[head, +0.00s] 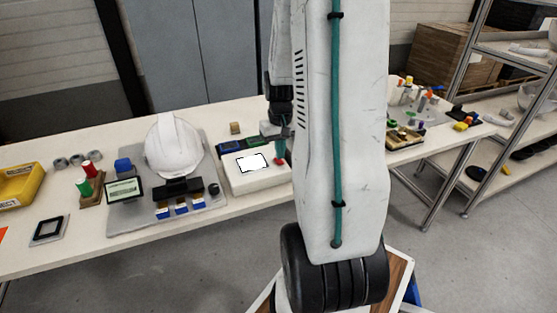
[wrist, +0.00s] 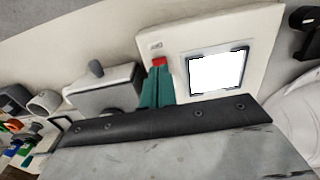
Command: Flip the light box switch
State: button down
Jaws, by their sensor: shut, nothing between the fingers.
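The light box (head: 252,181) is a white box on the table, right of the helmet in the head view. Its square panel (wrist: 216,72) glows bright white in the wrist view. A small red switch (wrist: 159,62) sits on the box's top beside the panel; it also shows in the head view (head: 280,162). My gripper (wrist: 158,72) has green fingers, closed together and empty, with their tips at the red switch. Whether they touch it I cannot tell. In the head view my gripper (head: 276,150) is partly hidden behind my arm.
A white helmet shell (head: 172,148) stands on a grey mat left of the light box, with blue-and-white parts in front. A yellow bin (head: 20,184) is at the far left. A grey box with a knob (wrist: 105,88) lies beside the light box. Shelving (head: 500,100) stands at right.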

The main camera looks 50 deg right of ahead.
aim_at(280, 162)
jog(key=shift+f, duration=0.85)
dwell(0.4)
jog(key=shift+r, duration=3.55)
jog(key=s+a+r+n, duration=0.2)
jog(key=s+a+r, duration=0.2)
jog(key=a, duration=0.6)
jog(key=s+a+r+n+t, duration=0.1)
jog(key=s+a+r, duration=0.3)
jog(key=a, duration=0.6)
jog(key=s+a+r+n, duration=0.3)
jog(key=a+r, duration=0.3)
jog(key=a, duration=0.4)
jog(key=shift+s+a, duration=0.2)
jog(key=shift+s, duration=0.6)
